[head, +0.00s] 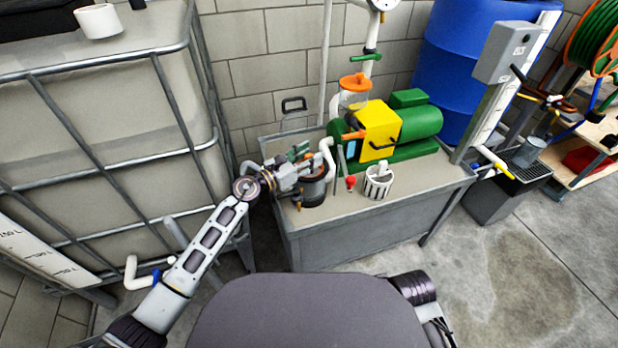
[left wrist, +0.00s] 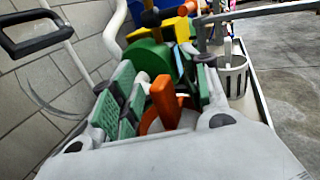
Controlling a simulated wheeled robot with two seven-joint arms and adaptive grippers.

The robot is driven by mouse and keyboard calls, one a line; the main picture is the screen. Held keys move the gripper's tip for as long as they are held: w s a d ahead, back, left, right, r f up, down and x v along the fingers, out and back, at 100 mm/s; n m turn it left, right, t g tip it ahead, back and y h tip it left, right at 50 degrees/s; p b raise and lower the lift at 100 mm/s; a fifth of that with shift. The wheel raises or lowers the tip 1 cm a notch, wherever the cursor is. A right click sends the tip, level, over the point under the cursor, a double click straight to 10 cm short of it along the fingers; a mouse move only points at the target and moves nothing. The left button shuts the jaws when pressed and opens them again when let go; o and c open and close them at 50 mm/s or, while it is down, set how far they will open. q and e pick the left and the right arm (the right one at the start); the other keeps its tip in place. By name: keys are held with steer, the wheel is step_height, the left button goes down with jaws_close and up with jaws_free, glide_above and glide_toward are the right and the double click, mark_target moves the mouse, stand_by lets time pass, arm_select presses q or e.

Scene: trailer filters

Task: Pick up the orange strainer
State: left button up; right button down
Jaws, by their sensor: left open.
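In the left wrist view an orange upright handle (left wrist: 165,100), which looks like part of the orange strainer, rises between the fingers of my left gripper (left wrist: 166,92). A pale round shape with an orange edge lies below it, mostly hidden by the gripper body. My right gripper is not in view.
The grey bench (head: 350,208) carries a green pump with a yellow box (head: 378,132), an orange-lidded clear jar (head: 354,92), a white slotted basket (head: 378,183) and a small red-topped item (head: 350,182). A caged tank (head: 100,130) stands left.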

arm_select(q)
jaws_close()
steer(key=shift+r, duration=0.2)
stand_by(0.5)
